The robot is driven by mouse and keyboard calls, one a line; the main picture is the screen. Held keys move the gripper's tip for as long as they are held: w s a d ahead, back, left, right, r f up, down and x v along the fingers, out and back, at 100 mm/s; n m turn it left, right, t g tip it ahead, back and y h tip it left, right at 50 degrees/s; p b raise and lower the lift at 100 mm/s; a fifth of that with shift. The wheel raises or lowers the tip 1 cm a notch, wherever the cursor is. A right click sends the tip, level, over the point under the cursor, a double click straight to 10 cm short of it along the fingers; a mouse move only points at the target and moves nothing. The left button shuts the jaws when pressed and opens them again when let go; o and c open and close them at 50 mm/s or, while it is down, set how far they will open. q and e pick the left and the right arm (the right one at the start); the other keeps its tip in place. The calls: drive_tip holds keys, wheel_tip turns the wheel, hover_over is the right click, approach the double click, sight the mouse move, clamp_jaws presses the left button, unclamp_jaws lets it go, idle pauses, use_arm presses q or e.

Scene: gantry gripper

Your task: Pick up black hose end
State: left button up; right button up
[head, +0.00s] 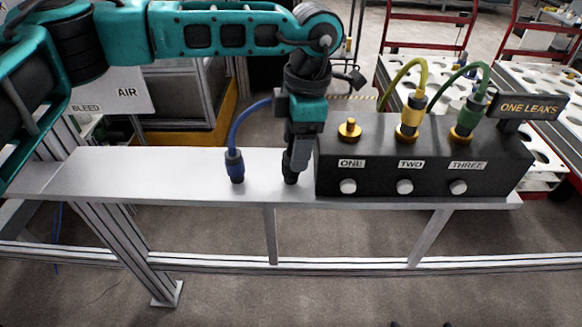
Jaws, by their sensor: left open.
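My left gripper (294,160) comes down from my teal arm and points at the metal shelf (180,172), just left of the black box. It is open. A dark upright end (291,179) touches the shelf at its fingertips; this looks like the black hose end, mostly hidden by the gripper. Whether it stands between the fingers I cannot tell. The blue hose end (235,165) stands upright on the shelf to the left, its blue hose arching back behind the gripper. My right gripper is not in view.
The black box (335,183) has ports ONE, TWO and THREE. Port ONE (349,130) is a bare brass fitting. A yellow hose end (411,116) is on TWO and a green one (466,117) on THREE. A "ONE LEAKS" sign (528,107) stands at right. The shelf's left part is clear.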

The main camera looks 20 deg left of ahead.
use_arm(q)
drive_tip(key=f, duration=0.3)
drive_tip(key=a+f, duration=0.1)
drive_tip(key=f, duration=0.1)
drive_tip(key=shift+f, duration=0.15)
drive_tip(key=c, duration=1.1)
